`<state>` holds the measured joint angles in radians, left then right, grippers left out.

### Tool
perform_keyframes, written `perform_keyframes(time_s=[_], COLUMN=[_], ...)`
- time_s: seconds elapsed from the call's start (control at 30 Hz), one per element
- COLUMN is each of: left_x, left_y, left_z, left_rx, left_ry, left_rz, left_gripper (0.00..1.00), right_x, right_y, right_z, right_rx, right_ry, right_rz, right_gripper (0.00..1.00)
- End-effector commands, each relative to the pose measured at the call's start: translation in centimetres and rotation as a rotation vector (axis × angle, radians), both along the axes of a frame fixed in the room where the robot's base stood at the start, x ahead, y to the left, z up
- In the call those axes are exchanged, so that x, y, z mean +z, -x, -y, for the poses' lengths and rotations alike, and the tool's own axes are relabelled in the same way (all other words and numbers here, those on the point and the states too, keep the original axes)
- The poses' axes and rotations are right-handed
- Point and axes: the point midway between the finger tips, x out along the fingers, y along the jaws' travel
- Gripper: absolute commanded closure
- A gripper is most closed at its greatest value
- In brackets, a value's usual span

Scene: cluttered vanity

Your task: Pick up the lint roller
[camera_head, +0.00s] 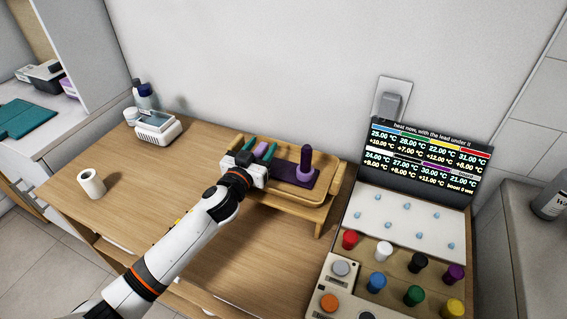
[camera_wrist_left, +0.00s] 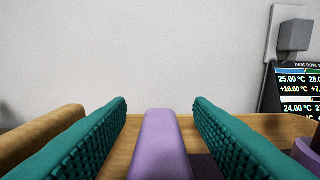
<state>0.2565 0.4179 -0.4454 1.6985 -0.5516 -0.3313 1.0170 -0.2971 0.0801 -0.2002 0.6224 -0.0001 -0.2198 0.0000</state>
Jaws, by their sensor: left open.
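My left gripper (camera_head: 261,149) reaches over the wooden tray (camera_head: 327,187) on the raised stand. Its two teal ribbed fingers (camera_wrist_left: 160,115) are open, one on each side of a lilac bar (camera_wrist_left: 160,145). A gap shows between the bar and each finger. The bar also shows between the fingertips in the head view (camera_head: 262,151). It may be the lint roller's handle; I cannot tell for sure, as the gripper hides part of it. A purple upright piece (camera_head: 306,163) stands on a dark purple flat piece (camera_head: 283,174) in the tray. My right gripper is out of view.
A white roll (camera_head: 91,183) stands at the table's left. A white device (camera_head: 157,128) and bottles (camera_head: 146,94) are at the back left. At right is a panel with coloured knobs (camera_head: 383,251) and a display (camera_head: 428,157). The table's left-middle is clear.

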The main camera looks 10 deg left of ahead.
Motion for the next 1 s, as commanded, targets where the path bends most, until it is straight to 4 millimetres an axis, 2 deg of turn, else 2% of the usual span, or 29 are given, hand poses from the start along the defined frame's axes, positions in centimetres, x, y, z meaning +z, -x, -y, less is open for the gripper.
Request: perform_keyframes(time_s=[0.07,0.37,0.67,0.77,1.0], left_x=[0.0,0.0,0.5,2.0,6.9], left_y=[0.0,0.1,0.0,0.0,0.0], left_z=[0.0,0.0,0.0,0.0,0.0], left_rx=[0.0,0.0,0.0,-0.001,-0.001], left_ry=[0.0,0.0,0.0,-0.001,0.0], left_rz=[0.0,-0.001,0.002,0.005,0.005], left_gripper=[0.53,1.0,1.0,1.0,1.0], right_x=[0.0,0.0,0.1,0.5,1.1], right_y=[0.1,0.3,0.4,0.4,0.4], right_z=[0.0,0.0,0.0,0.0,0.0], right_rx=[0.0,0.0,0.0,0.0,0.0], right_ry=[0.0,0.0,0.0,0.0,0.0], right_rz=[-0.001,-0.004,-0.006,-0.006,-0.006], right_gripper=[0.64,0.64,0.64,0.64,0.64])
